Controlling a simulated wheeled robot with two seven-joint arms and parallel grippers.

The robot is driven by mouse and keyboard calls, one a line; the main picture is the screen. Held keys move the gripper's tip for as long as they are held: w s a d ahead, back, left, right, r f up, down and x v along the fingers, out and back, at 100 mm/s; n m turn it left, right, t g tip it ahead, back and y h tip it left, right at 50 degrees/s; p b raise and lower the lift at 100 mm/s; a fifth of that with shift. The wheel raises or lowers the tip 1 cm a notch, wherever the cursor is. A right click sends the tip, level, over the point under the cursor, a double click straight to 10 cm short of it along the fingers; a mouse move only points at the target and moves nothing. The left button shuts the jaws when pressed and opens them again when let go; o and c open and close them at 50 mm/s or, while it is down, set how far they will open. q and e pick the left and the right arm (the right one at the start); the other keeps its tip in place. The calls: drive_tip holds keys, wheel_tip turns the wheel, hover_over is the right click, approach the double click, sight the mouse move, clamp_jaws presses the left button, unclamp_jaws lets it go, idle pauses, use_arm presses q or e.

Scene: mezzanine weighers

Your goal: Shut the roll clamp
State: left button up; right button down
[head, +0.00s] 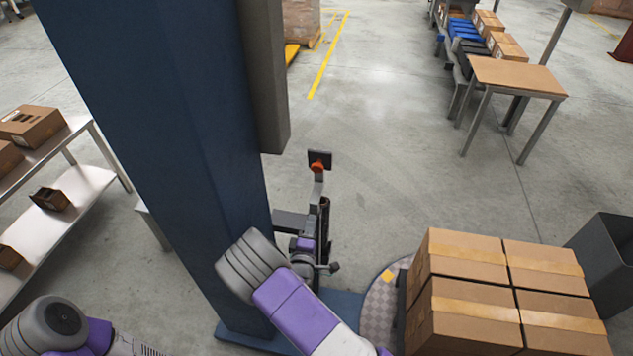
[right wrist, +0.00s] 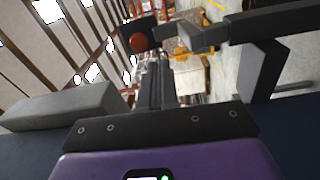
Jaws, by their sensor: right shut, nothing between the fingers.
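An orange-red round knob (head: 317,167) sits in front of a small dark plate (head: 326,156), at the top of a short grey lever (head: 318,187) beside the blue column. I take this to be the roll clamp's handle; the film roll cannot be made out. The knob (right wrist: 139,42) also shows in the right wrist view, left of and beyond the fingertips. My right gripper (head: 324,206) is shut and empty, just below the knob in the head view and apparently apart from it. My left gripper is out of view; only part of the left arm shows at bottom left.
The blue column (head: 185,130) stands close on the left, with a dark grey bracket (head: 290,221) beside my right gripper. Stacked cartons (head: 465,315) stand on a round turntable (head: 375,312) at right. Shelves (head: 85,185) stand at left. Floor beyond the knob is clear.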

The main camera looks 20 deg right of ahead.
sight(318, 170)
drive_tip(key=shift+n+t+h, duration=0.4)
drive_tip(key=shift+t, duration=0.2)
drive_tip(key=r+b+x, duration=0.1)
drive_tip(key=x, duration=0.8)
drive_tip(key=a+r+b+x, duration=0.1)
drive_tip(key=x, duration=0.4)
drive_tip(key=shift+r+b, duration=0.35)
drive_tip(key=shift+w+d+r, duration=0.1)
drive_tip(key=shift+w+d, duration=0.05)
drive_tip(key=shift+w, duration=0.2)
drive_tip(key=shift+d, duration=0.1)
